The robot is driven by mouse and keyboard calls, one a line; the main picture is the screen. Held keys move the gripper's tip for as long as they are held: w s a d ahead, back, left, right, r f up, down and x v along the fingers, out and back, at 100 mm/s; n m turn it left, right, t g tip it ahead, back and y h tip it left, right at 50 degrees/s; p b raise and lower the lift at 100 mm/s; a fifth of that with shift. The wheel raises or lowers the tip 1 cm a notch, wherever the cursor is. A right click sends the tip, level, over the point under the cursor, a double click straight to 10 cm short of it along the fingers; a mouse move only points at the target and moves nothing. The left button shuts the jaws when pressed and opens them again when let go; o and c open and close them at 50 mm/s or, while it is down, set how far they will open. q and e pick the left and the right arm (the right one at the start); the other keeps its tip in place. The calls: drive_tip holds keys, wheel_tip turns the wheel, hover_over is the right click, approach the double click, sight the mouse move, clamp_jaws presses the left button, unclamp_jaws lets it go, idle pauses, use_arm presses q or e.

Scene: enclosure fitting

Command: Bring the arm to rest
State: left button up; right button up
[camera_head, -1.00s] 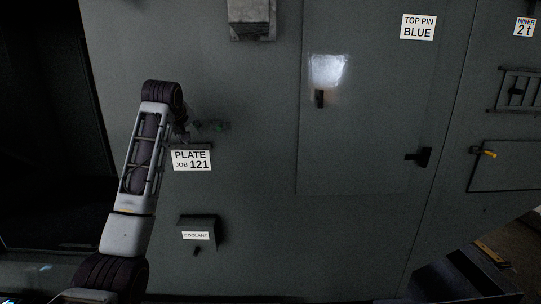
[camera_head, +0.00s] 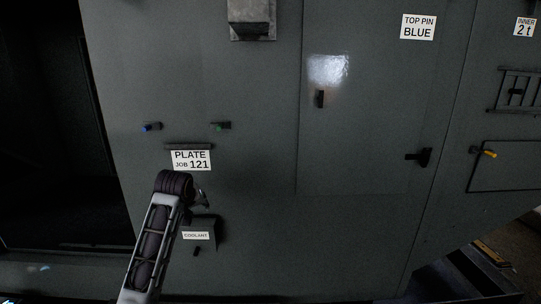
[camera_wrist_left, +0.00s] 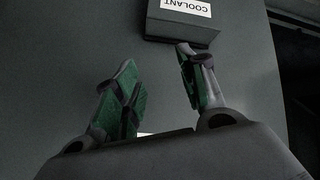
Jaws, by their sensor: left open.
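My left arm comes in from the lower left in the head view. My left gripper (camera_head: 202,197) is mostly hidden behind its wrist, in front of the panel just above the coolant box (camera_head: 206,222). In the left wrist view the gripper (camera_wrist_left: 160,85) shows two green-padded fingers spread apart, with nothing between them. The coolant box (camera_wrist_left: 180,32) is beyond the fingertips there, its label upside down. I cannot tell whether the fingers touch it. My right gripper is not in view.
A blue-tipped pin (camera_head: 151,127) and a green-tipped pin (camera_head: 222,126) stick out of the panel above a ledge with a PLATE JOB 121 label (camera_head: 191,160). A door with a dark handle (camera_head: 420,157) is to the right. A dark opening (camera_head: 45,140) is at the left.

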use_arm(q)
drive_tip(key=s+d+f+m+g, duration=0.2)
drive_tip(key=s+f+m, duration=0.2)
drive_tip(key=s+f, duration=1.3)
drive_tip(key=s+d+f+m+g+h, duration=0.15)
drive_tip(key=s+f, duration=0.25)
drive_tip(key=s, duration=0.8)
drive_tip(key=s+f+m+g+y, duration=0.15)
drive_tip(key=s+f, duration=0.35)
drive_tip(key=s, duration=0.7)
wheel_tip(320, 180, down, 33)
drive_tip(key=s+g+h, duration=0.1)
drive_tip(key=s, duration=0.1)
drive_tip(key=s+a+f, duration=0.2)
drive_tip(key=s+f, duration=0.8)
drive_tip(key=s, duration=0.1)
drive_tip(key=s+a+f+m+g, duration=0.1)
drive_tip(key=s+a+f, duration=0.1)
drive_tip(key=s+f, duration=0.7)
drive_tip(key=s, duration=0.2)
drive_tip(key=shift+s+a+f+g, duration=0.2)
drive_tip(key=shift+s+f+g, duration=0.1)
drive_tip(key=shift+f, duration=0.05)
